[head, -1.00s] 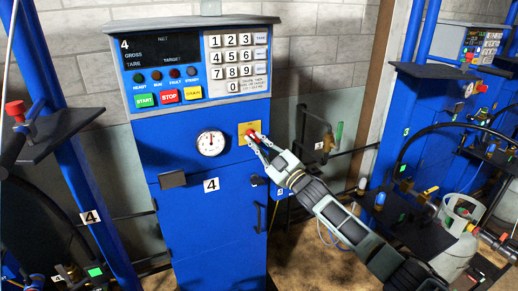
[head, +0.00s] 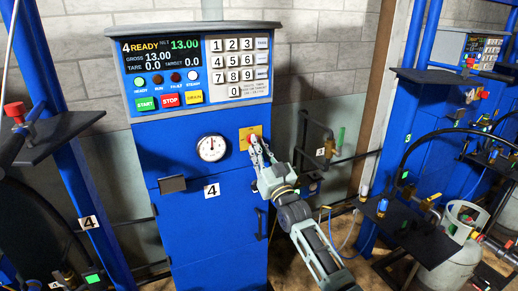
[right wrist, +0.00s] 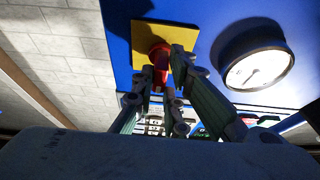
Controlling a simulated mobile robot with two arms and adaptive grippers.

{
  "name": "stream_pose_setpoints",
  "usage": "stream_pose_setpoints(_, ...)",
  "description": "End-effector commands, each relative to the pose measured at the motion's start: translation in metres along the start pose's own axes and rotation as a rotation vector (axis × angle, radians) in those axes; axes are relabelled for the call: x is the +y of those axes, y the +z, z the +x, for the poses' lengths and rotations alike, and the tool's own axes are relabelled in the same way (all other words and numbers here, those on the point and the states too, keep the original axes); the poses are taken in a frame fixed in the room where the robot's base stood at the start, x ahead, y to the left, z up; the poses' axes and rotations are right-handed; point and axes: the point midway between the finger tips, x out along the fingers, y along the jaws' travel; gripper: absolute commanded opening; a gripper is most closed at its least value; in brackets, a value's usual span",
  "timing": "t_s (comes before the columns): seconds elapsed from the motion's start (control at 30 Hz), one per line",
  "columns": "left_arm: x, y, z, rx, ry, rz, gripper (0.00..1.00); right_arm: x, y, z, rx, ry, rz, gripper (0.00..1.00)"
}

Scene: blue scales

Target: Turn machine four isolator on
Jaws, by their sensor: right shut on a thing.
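The blue machine four (head: 200,240) stands in the middle of the head view with a "4" label on its front. Its isolator is a red knob (right wrist: 159,62) on a yellow plate (right wrist: 184,33), right of the gauge in the head view. My right gripper (head: 257,150) is shut on the red isolator knob; in the right wrist view its fingers (right wrist: 165,72) sit on both sides of it. The display (head: 162,53) is lit and reads "4 READY", 13.00 net and gross. The knob is partly hidden by the fingers. My left gripper is out of view.
A round gauge (head: 211,148) is just left of the yellow plate. Green START, red STOP (head: 170,99) and yellow buttons lie above. Another blue machine and a grey gas cylinder (head: 447,250) stand to the right.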

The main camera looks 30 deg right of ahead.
Motion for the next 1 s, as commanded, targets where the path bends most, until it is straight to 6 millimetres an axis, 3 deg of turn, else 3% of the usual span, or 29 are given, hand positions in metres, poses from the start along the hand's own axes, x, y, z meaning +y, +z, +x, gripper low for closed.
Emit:
stream_pose_setpoints(0.53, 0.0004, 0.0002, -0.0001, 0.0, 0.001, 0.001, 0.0, -0.0003, 0.0017, -0.0005, -0.004, 0.009, 0.024, 0.0)
stream_pose_setpoints(0.57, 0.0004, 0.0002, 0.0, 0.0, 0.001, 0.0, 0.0, -0.0003, 0.0017, -0.0005, -0.004, 0.009, 0.024, 0.14)
stream_pose_setpoints(0.77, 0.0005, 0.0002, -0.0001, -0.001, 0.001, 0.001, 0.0, -0.0003, 0.001, -0.0003, -0.002, 0.009, 0.023, 0.31)
stream_pose_setpoints(1.0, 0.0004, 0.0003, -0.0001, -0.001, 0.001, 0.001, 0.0, -0.0003, 0.0003, -0.0001, -0.001, 0.009, 0.021, 0.31)
